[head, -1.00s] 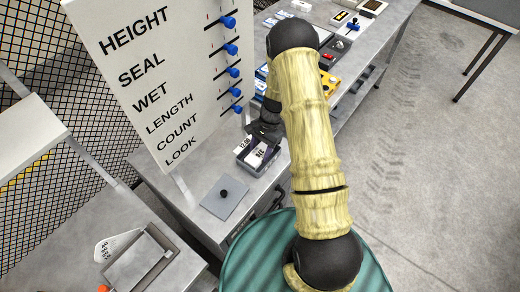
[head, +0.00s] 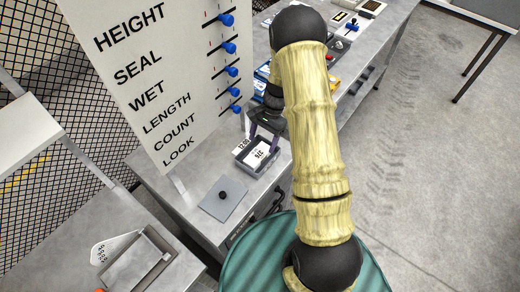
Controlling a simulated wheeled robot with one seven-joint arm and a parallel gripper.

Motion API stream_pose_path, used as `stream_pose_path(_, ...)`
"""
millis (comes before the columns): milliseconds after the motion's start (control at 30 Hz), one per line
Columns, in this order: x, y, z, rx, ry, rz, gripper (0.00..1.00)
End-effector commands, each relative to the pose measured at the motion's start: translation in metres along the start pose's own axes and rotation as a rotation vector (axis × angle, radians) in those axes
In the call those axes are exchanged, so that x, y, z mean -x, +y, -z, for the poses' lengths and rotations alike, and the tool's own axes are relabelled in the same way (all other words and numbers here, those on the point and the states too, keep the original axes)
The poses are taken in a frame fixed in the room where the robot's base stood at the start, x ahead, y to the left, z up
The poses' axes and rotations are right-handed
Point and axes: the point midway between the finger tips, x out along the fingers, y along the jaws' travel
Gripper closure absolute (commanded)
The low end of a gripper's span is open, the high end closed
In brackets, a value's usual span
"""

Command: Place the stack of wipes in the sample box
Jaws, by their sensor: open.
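The sample box (head: 240,161) appears to be the small open dark grey box on the bench, below the board. A white item with dark print (head: 259,154) lies inside it and looks like the stack of wipes; the print is too small to read surely. My gripper (head: 265,134) is open just above the far side of the box, its dark fingers apart. The white item shows clear of the fingers. My forearm hides part of the gripper and the bench behind it.
A grey square plate with a black knob (head: 223,195) lies in front of the box. A white board with blue sliders (head: 150,75) stands to the left. A grey tray (head: 140,262) sits on the lower-left table. Other items crowd the bench beyond my arm.

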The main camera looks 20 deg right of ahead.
Motion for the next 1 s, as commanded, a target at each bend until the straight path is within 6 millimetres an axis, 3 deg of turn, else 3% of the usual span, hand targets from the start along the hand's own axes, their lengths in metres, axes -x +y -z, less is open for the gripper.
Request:
stream_pose_path(200, 0.042, -0.001, 0.002, 0.000, 0.004, 0.004, 0.32)
stream_pose_path(400, 0.066, 0.000, 0.001, 0.000, 0.001, 0.001, 0.32)
stream_pose_path(1000, 0.069, 0.000, 0.000, 0.000, 0.000, -0.001, 0.32)
